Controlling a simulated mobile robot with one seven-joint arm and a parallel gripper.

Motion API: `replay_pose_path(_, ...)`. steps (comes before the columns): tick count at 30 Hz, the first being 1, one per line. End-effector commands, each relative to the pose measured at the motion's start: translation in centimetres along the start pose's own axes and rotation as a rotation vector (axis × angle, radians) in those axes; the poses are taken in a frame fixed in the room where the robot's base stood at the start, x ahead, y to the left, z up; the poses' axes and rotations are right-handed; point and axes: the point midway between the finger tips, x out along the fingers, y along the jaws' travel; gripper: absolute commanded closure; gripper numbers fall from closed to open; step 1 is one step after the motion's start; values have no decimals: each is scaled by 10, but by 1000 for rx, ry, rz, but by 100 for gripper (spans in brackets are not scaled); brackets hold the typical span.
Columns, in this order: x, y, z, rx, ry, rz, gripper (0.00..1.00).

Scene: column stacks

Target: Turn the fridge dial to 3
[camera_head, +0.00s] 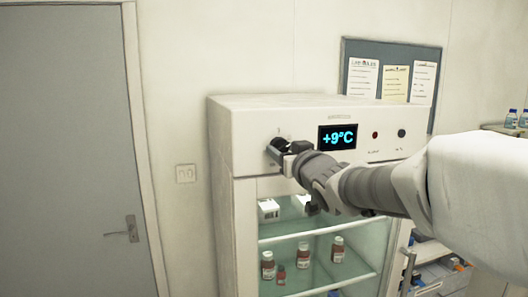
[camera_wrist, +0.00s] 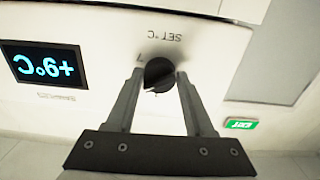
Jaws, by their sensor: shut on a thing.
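The fridge dial (camera_wrist: 158,73) is a round dark knob under my fingers in the wrist view. It also shows at the left of the fridge's top panel in the head view (camera_head: 277,147), partly hidden by my gripper. My gripper (camera_wrist: 159,80) is shut on the dial, one finger on each side. In the wrist view, which is upside down, "SET °C" is printed near the dial, with a small mark like a 7 beside it. I cannot read the dial's pointer. The fridge display (camera_head: 337,136) reads +9°C.
The white fridge (camera_head: 222,180) has a glass front with several bottles on its shelves. A red button (camera_head: 375,135) and a dark round fitting (camera_head: 401,133) are right of the display. A grey door (camera_head: 65,150) stands left. A notice board (camera_head: 392,72) hangs behind.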

Motion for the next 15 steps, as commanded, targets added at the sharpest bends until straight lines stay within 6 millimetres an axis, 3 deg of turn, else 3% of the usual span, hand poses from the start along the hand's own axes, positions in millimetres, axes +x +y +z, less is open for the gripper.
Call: replay_pose_path(15,0,1,4,-362,2,1,100)
